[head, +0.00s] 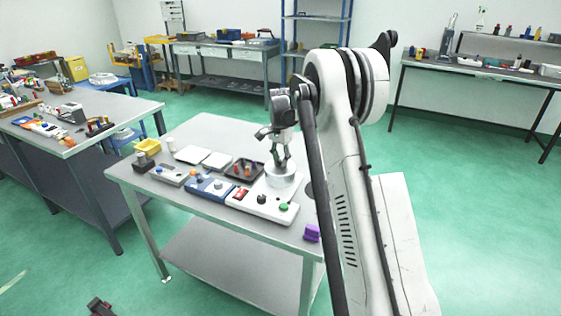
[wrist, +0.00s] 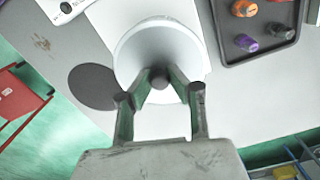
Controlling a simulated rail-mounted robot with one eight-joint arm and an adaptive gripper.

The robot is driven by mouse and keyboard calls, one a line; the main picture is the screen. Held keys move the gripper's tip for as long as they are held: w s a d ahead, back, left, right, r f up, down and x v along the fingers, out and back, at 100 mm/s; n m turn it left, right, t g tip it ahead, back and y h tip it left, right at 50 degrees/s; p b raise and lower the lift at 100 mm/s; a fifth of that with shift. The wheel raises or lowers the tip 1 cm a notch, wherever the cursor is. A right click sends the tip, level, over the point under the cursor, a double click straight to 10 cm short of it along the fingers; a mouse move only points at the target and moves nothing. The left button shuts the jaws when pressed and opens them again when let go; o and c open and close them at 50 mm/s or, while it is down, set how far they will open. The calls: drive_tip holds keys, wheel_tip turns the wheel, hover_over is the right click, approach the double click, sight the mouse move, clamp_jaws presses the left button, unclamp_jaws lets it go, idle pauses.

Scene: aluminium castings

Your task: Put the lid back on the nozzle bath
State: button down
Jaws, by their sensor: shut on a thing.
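My gripper (head: 281,162) reaches down over the right part of the grey table. In the wrist view its fingers (wrist: 159,88) are shut on the dark knob (wrist: 159,77) of a pale round lid (wrist: 155,48). The nozzle bath (head: 281,181) is a whitish round vessel directly below the gripper in the head view, behind the white unit with the green button. The lid appears over the bath. I cannot tell whether it rests on the rim or hangs just above it.
A dark tray (head: 232,174) with orange and purple nozzles (wrist: 248,43) stands beside the bath. A dark flat disc (wrist: 93,87) lies on the bare table. A white unit (head: 262,206) and blue box (head: 210,189) line the front. A purple block (head: 312,233) sits at the corner.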

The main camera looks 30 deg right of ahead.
drive_tip(key=c, duration=1.1)
unclamp_jaws()
drive_tip(key=shift+o, duration=0.2)
drive_tip(key=shift+r, duration=0.15)
drive_tip(key=shift+r+p, duration=1.25)
drive_tip(key=shift+r, duration=2.05)
clamp_jaws()
drive_tip(key=shift+f, duration=0.15)
